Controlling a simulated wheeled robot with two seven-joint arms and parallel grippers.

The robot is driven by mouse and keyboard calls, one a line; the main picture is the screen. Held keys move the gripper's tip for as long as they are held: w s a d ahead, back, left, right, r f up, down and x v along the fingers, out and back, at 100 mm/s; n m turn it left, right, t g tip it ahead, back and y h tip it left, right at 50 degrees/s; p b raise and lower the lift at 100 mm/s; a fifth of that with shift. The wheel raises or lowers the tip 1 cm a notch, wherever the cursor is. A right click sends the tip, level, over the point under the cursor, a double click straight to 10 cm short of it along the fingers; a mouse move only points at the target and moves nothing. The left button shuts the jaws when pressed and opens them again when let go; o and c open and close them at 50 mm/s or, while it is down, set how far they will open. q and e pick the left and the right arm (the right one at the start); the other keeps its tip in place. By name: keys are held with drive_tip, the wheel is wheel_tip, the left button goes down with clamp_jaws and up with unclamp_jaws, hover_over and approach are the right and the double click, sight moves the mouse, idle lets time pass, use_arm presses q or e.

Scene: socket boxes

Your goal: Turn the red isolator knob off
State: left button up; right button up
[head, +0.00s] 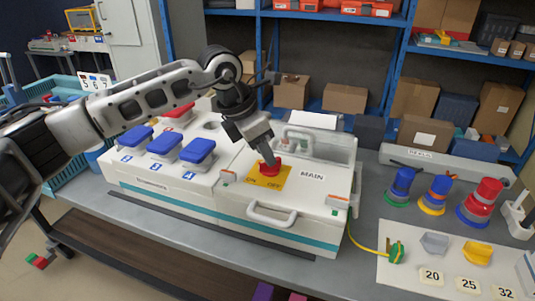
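The red isolator knob (270,169) sits on a yellow plate (273,180) marked ON and OFF, on the white box labelled MAIN (313,190). My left gripper (268,160) points down from above, with its fingertips at the knob and covering its upper part. The fingers show almost edge-on, so I cannot tell whether they grip the knob or only touch it. Which way the knob points is hard to make out. My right gripper is not in view.
A clear hinged cover (318,143) stands up behind the knob. A white handle (271,216) is on the box's front. Blue-capped sockets (165,145) are to the left. Blue and red plugs (438,188) stand at right, near a yellow-green cable (396,251).

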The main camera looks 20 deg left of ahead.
sight(263, 168)
use_arm(q)
drive_tip(key=shift+x, duration=1.45)
drive_tip(key=c, duration=0.6)
clamp_jaws()
